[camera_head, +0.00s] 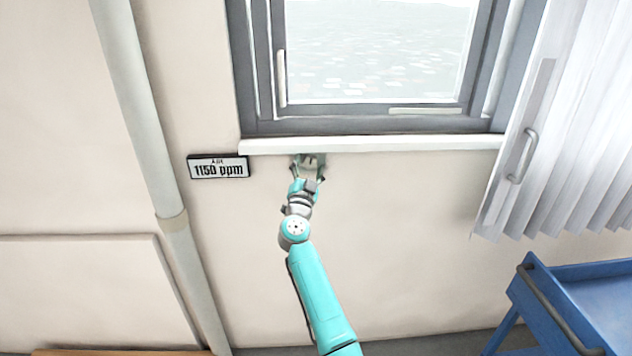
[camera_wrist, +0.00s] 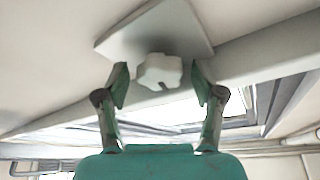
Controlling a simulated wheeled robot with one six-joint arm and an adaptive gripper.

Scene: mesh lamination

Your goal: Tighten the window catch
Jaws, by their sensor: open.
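A white lobed knob (camera_wrist: 160,70) with a dark notch in its lower edge sits on a grey square plate (camera_wrist: 150,30) in the wrist view. In the head view the plate (camera_head: 312,158) is on the wall just under the window sill, partly hidden by my gripper. My gripper (camera_head: 308,172) is open at the plate. In the wrist view its two fingers (camera_wrist: 161,84) stand on either side of the knob, with a gap on each side. I see nothing held. The grey-framed window (camera_head: 370,126) is above, with a pale upright handle (camera_head: 281,78) on its left side.
The white sill (camera_head: 400,144) juts out just above my gripper. An air display (camera_head: 219,168) reading 1150 ppm is close on the left, beside a vertical pipe (camera_head: 145,110). White blinds (camera_head: 580,120) and a blue cart (camera_head: 570,300) are on the right. The wall below is bare.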

